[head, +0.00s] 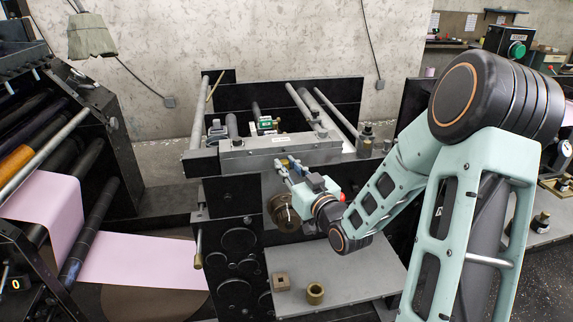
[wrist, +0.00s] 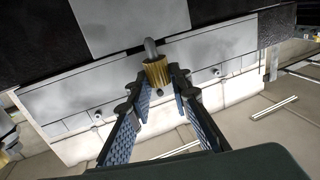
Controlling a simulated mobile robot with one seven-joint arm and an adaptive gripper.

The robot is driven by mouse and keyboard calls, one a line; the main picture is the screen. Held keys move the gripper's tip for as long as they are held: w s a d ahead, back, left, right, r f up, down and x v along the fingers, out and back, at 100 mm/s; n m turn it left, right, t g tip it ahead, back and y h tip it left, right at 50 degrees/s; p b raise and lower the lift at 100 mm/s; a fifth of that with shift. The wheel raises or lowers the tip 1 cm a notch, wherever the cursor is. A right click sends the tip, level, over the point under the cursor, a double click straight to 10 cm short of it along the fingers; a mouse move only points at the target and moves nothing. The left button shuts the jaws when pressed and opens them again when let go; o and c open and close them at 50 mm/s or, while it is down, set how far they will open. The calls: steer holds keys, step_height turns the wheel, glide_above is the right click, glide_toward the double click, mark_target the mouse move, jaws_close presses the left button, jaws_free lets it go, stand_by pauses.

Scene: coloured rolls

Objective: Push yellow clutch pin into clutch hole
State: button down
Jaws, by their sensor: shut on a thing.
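The yellow clutch pin (wrist: 157,74) shows in the wrist view as a ribbed brass-yellow cylinder with a grey rod at its far end. My gripper (wrist: 156,84) is shut on it, with one finger on each side. The grey rod points away from me, toward a dark edge and grey plates of the machine. In the head view my gripper (head: 290,168) is at the front of the grey crossbar (head: 270,152), above a round brown metal disc (head: 281,213). The clutch hole cannot be made out in either view. I cannot tell whether the rod touches anything.
A roller machine with a pink web (head: 140,262) stands at the left. Grey rollers (head: 335,118) lie behind the crossbar.

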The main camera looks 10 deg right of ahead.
steer(key=shift+f+b, duration=0.1)
steer(key=shift+b, duration=0.25)
step_height(320, 180, down, 6)
steer(key=b, duration=0.5)
steer(key=shift+r+b, duration=0.2)
steer(key=shift+b, duration=0.1)
steer(key=shift+f, duration=0.25)
steer(key=shift+f, duration=0.35)
steer(key=shift+f, duration=0.25)
stand_by(0.4)
steer(key=shift+f, duration=0.35)
steer(key=shift+f, duration=0.55)
stand_by(1.8)
